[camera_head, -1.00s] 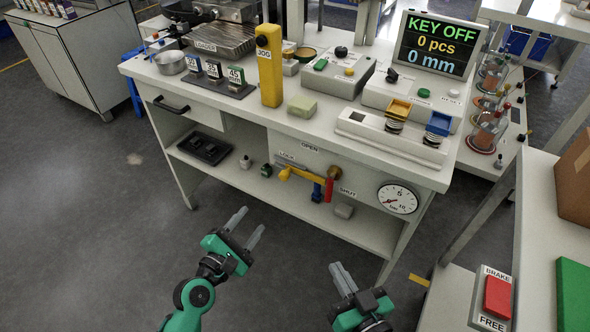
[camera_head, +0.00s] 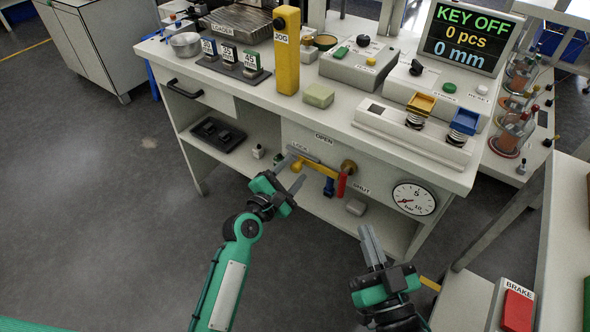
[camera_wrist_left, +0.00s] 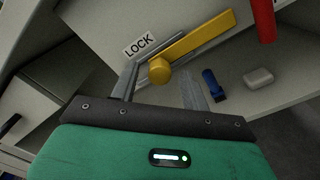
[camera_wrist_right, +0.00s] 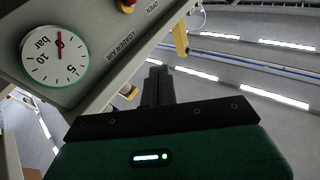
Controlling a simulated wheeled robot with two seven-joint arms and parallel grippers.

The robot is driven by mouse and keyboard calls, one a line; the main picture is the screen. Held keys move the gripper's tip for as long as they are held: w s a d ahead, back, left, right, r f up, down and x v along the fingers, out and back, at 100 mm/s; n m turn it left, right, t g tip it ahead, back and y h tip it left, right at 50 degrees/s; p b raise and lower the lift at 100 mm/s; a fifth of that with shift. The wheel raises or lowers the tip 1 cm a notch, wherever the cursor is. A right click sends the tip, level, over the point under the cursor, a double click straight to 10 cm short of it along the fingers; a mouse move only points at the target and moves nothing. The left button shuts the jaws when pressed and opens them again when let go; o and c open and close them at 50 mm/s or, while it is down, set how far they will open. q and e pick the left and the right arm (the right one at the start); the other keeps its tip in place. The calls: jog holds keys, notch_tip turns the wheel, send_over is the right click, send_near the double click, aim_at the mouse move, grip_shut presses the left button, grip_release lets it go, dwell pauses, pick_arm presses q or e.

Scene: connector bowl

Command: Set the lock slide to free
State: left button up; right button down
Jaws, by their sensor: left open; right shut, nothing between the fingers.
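The lock slide (camera_head: 316,169) is a yellow bar with a round knob on the bench's front panel, beside the LOCK label (camera_head: 299,147). In the left wrist view the bar (camera_wrist_left: 200,42) runs up to the right, and its knob (camera_wrist_left: 159,71) is at the lower end. My left gripper (camera_head: 290,172) is open, with its fingertips on either side of the knob; whether they touch it I cannot tell. My right gripper (camera_head: 371,243) is shut and empty, in front of the bench, below and left of the gauge. No FREE mark shows beside the slide.
A red handle (camera_head: 342,182) hangs right of the slide, between OPEN and SHUT labels. A blue piece (camera_head: 328,187) and a pale block (camera_head: 356,207) are close by. The gauge (camera_head: 413,199) is further right. A cart with a red BRAKE switch (camera_head: 518,311) stands at the lower right.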

pick_arm(q)
jog(key=shift+x, duration=0.9)
pick_arm(e)
jog(key=shift+d+r+t, duration=0.2)
jog(key=shift+r+t, duration=0.3)
jog(key=shift+r, duration=0.25)
pick_arm(q)
grip_shut()
jog(key=shift+w+a, duration=0.45)
jog(key=shift+a, duration=0.3)
jog(key=shift+w+a, duration=0.4)
jog(key=shift+a, duration=0.35)
jog(key=shift+w+a, duration=0.1)
jog(key=shift+a, duration=0.1)
jog(key=shift+c, duration=0.6)
grip_release()
jog(key=shift+o, duration=0.6)
pick_arm(e)
jog(key=shift+a+f+g, duration=0.25)
jog(key=shift+f+g, duration=0.25)
jog(key=shift+f, duration=0.3)
